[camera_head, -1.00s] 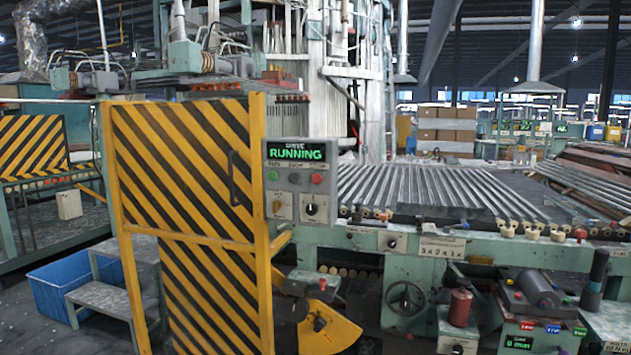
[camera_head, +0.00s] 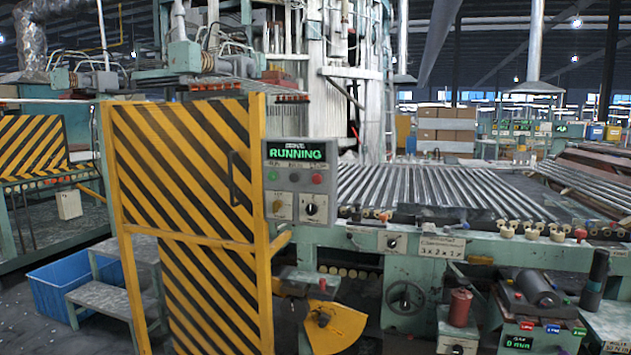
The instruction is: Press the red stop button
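The red stop button (camera_head: 317,178) is a small round red button on the right side of a grey control box (camera_head: 298,182). The box is fixed beside the yellow post of a striped gate. A display (camera_head: 296,153) at its top reads RUNNING in green letters. A green button (camera_head: 272,176) sits at the left of the same row. Below are a yellow knob (camera_head: 277,206) and a black knob (camera_head: 311,209). Neither of my grippers is in view, and nothing covers the red button.
A yellow-black striped gate (camera_head: 185,180) stands left of the box. A handwheel (camera_head: 405,297) and a yellow guard (camera_head: 334,325) are below. A blue crate (camera_head: 50,290) and steps (camera_head: 105,295) are at left.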

